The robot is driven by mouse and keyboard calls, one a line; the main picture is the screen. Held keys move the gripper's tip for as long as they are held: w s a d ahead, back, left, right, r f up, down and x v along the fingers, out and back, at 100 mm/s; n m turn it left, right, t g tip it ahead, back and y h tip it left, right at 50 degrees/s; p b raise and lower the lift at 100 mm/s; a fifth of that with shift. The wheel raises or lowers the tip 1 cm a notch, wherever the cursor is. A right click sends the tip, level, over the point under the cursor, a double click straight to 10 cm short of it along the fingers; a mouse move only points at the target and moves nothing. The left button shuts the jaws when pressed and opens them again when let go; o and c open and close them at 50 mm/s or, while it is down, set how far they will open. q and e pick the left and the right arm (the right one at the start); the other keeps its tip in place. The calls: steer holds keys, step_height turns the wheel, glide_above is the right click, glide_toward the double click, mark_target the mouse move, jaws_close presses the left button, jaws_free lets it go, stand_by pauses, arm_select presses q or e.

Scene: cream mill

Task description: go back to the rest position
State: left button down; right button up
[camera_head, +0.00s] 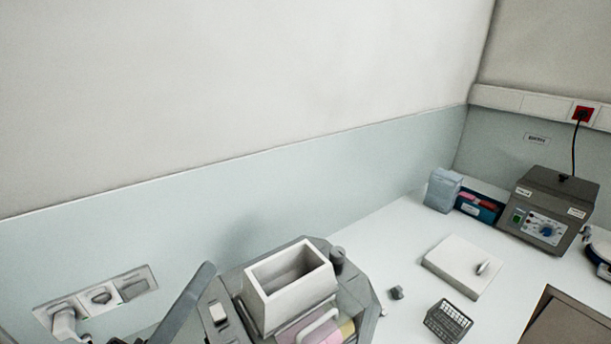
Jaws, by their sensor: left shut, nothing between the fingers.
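My right gripper is not in view.
The mill carries an open white hopper (292,283). To its right are a small wire basket (447,321), a white board (465,266) and a grey control box (547,212).

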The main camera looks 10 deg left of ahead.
arm_select(q)
steer(key=s+d+r+m+t+h, duration=0.1)
steer(key=s+r+m+t, duration=0.15)
steer(key=r, duration=0.55)
steer(key=s+d+r+m+t, duration=0.1)
steer(key=d+r+m, duration=0.15)
steer(key=r, duration=0.45)
steer(key=a+r+t+y+p, duration=0.25)
steer(key=a+r+y, duration=0.35)
steer(key=y, duration=0.4)
step_height(320, 180, up, 29)
steer(key=h+p, duration=0.1)
steer(key=p, duration=2.7)
steer(key=shift+s+f+p, duration=0.2)
steer(key=shift+s+p, duration=0.05)
steer(key=shift+p, duration=0.15)
